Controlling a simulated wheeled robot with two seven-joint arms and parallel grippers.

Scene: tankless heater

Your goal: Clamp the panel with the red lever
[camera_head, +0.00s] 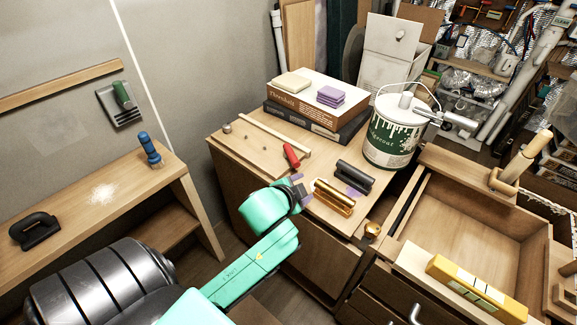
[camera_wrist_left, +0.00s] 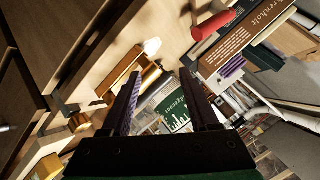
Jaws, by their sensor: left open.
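The red lever (camera_head: 291,156) lies on the wooden cabinet top, at the right end of a flat wooden panel (camera_head: 258,146) with a light strip along its back. The lever also shows at the top of the left wrist view (camera_wrist_left: 212,25), outside the space between the fingers. My left gripper (camera_head: 299,191) is open and empty, a little in front and to the right of the lever. Its two dark fingers (camera_wrist_left: 165,103) stand apart in the wrist view. Contact with the cabinet top cannot be told. My right gripper is not in view.
A gold handle (camera_head: 334,197) and a black handle (camera_head: 354,177) stand just right of my left gripper. A paint can (camera_head: 392,135) and stacked books (camera_head: 316,103) stand behind. An open drawer (camera_head: 467,222) is at right, with a yellow level (camera_head: 475,288).

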